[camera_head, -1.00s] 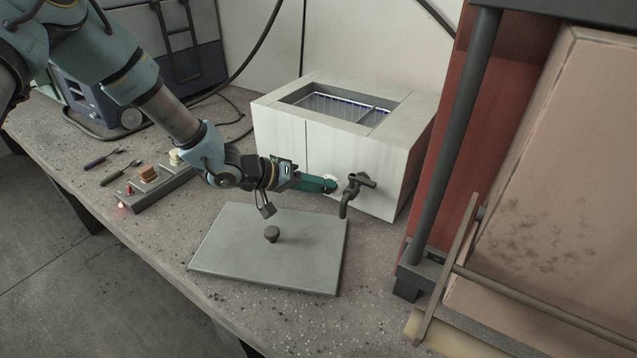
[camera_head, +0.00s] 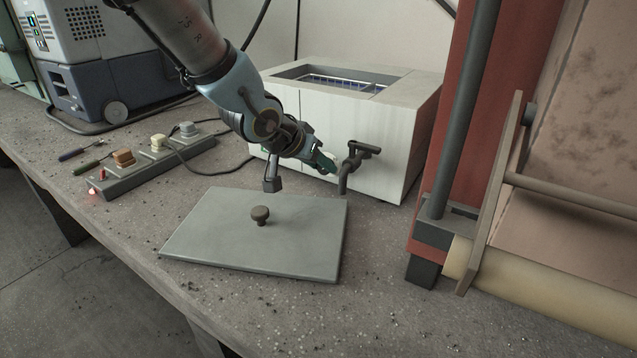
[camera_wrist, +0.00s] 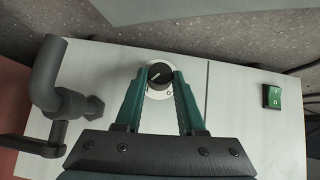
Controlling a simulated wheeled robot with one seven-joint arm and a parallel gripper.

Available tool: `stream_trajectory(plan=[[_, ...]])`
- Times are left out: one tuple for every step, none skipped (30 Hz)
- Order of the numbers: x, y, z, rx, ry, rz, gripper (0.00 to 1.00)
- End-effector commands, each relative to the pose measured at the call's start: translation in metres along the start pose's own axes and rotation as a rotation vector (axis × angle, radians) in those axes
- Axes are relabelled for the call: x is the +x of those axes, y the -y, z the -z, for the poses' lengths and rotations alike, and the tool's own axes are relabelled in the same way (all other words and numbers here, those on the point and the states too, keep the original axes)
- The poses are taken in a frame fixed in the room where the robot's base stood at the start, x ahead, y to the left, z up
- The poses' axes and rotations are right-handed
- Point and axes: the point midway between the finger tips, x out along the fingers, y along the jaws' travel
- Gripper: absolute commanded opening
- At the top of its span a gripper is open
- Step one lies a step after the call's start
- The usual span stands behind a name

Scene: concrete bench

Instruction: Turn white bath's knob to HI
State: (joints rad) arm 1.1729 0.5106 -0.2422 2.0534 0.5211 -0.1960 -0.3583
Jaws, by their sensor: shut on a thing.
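The white bath (camera_head: 390,145) stands at the back of the bench, its open top showing a wire rack. Its knob (camera_wrist: 159,76) is black with a pale pointer line, on a white dial marked with an "O" at lower right in the wrist view. My gripper (camera_wrist: 161,73) has its green fingers on either side of the knob, shut on it. In the head view my gripper (camera_head: 326,164) reaches the bath's front left of the tap, and my arm hides the knob. Any HI mark is not readable.
A dark tap (camera_head: 350,168) juts from the bath close beside my gripper. A green switch (camera_wrist: 272,96) is on the same face. A grey lid (camera_head: 215,240) with a knob lies in front. A power strip (camera_head: 130,178) is at left, a red frame (camera_head: 455,130) at right.

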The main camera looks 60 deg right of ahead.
Motion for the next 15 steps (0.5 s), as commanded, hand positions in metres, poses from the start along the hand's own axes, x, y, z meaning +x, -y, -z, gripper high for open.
stream_trajectory(plan=[[0.0048, -0.0011, -0.0042, 0.014, -0.002, 0.011, 0.00], [0.0044, -0.0013, -0.0039, 0.022, -0.001, 0.019, 0.00], [0.0040, -0.0016, -0.0033, 0.030, -0.002, 0.027, 0.00], [0.0039, -0.0017, -0.0032, 0.035, -0.002, 0.032, 0.00], [0.0037, -0.0018, -0.0030, 0.041, -0.001, 0.038, 0.00], [0.0031, -0.0017, -0.0026, 0.046, 0.000, 0.044, 0.00], [0.0028, -0.0018, -0.0023, 0.050, 0.000, 0.048, 0.00], [0.0025, -0.0021, -0.0020, 0.054, 0.000, 0.051, 0.00], [0.0023, -0.0020, -0.0017, 0.057, 0.000, 0.055, 0.00], [0.0021, -0.0018, -0.0016, 0.060, 0.000, 0.058, 0.00], [0.0019, -0.0017, -0.0014, 0.062, 0.000, 0.060, 0.00], [0.0016, -0.0017, -0.0013, 0.064, 0.001, 0.063, 0.00], [0.0014, -0.0018, -0.0011, 0.065, 0.001, 0.064, 0.00], [0.0012, -0.0018, -0.0009, 0.066, 0.001, 0.065, 0.00], [0.0010, -0.0019, -0.0008, 0.067, 0.001, 0.065, 0.00]])
